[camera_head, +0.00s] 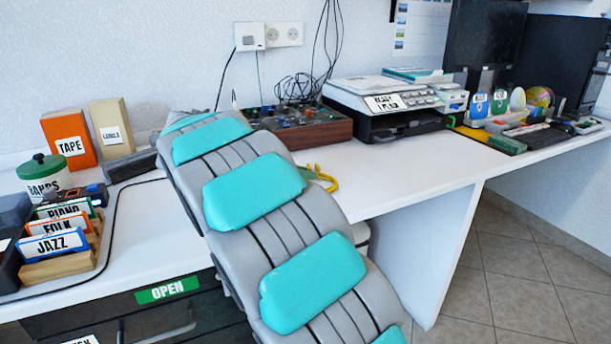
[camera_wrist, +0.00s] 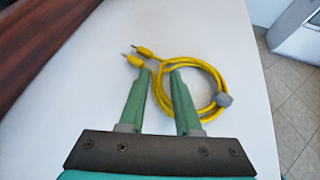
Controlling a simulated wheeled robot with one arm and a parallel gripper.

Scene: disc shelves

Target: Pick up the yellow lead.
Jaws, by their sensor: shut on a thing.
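The yellow lead (camera_wrist: 197,62) is a coiled cable with two plug ends and a grey tie, over the white desktop in the wrist view. My gripper (camera_wrist: 161,72) has two green fingers, shut on part of the cable, with a gap between the fingers. The plugs point to the upper left, and the grey tie is right of the fingers.
A wooden-sided mixer (camera_head: 300,128) and a printer (camera_head: 385,105) stand behind the lead on the white desk (camera_head: 415,165). Left are disc dividers (camera_head: 55,243), a green-lidded tin (camera_head: 43,178) and an orange TAPE box (camera_head: 70,140). The desk right of the lead is clear.

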